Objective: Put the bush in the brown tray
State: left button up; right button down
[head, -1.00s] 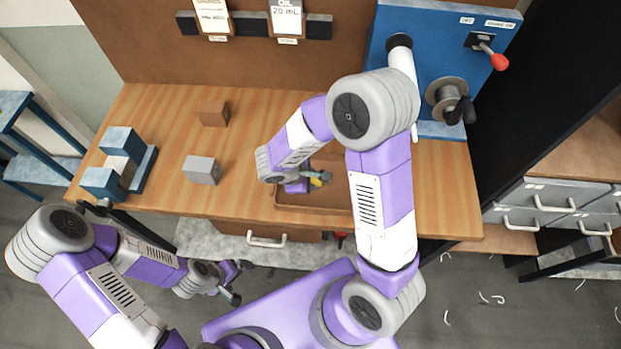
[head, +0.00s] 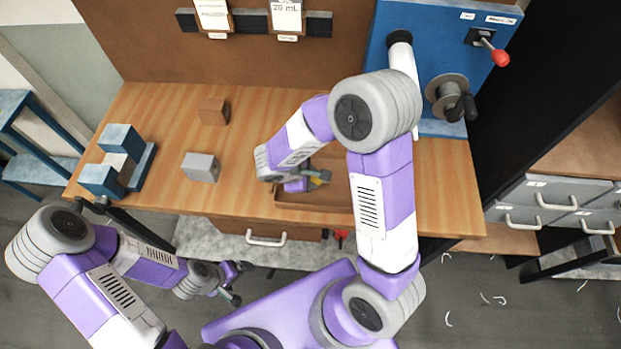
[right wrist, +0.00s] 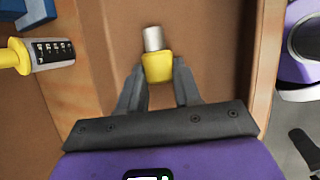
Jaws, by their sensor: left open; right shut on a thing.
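My right gripper (head: 318,179) is shut on a small yellow piece with a silver cylinder, which I take for the bush (right wrist: 158,66). In the right wrist view the fingers (right wrist: 158,84) pinch its yellow part, and the silver end points away. The brown tray (head: 308,208) sits at the table's front edge; its floor (right wrist: 215,60) shows beneath the bush. I cannot tell whether the bush touches that floor. My right arm hides part of the tray in the head view. My left gripper (head: 240,283) is open and empty, low in front of the table.
A yellow-handled tool with a numbered barrel (right wrist: 45,52) lies by the tray's left side in the right wrist view. A grey block (head: 200,168), a brown block (head: 213,111) and a blue stand (head: 125,160) stand on the table. A blue panel (head: 440,60) with a crank rises behind.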

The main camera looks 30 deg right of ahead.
jog(key=shift+s+f+b, duration=0.25)
jog(key=shift+s+f, duration=0.1)
jog(key=shift+f, duration=0.2)
jog(key=shift+s+f+b, duration=0.25)
jog(key=shift+s+f, duration=0.05)
jog(key=shift+f, duration=0.25)
jog(key=c, duration=0.8)
grip_release()
jog(key=shift+w+a+r+p, duration=0.1)
jog(key=shift+a+r+p, duration=0.1)
jog(key=shift+r+p, duration=0.25)
jog(key=shift+o, duration=0.5)
jog(key=shift+w+a+r+p, duration=0.2)
jog(key=shift+r+p, duration=0.15)
jog(key=shift+r, duration=0.25)
jog(key=shift+w+a+r+p, duration=0.2)
jog(key=shift+r+p, duration=0.1)
jog(key=shift+r, duration=0.25)
jog(key=p+v, duration=0.3)
jog(key=v, duration=0.3)
jog(key=shift+r, duration=0.35)
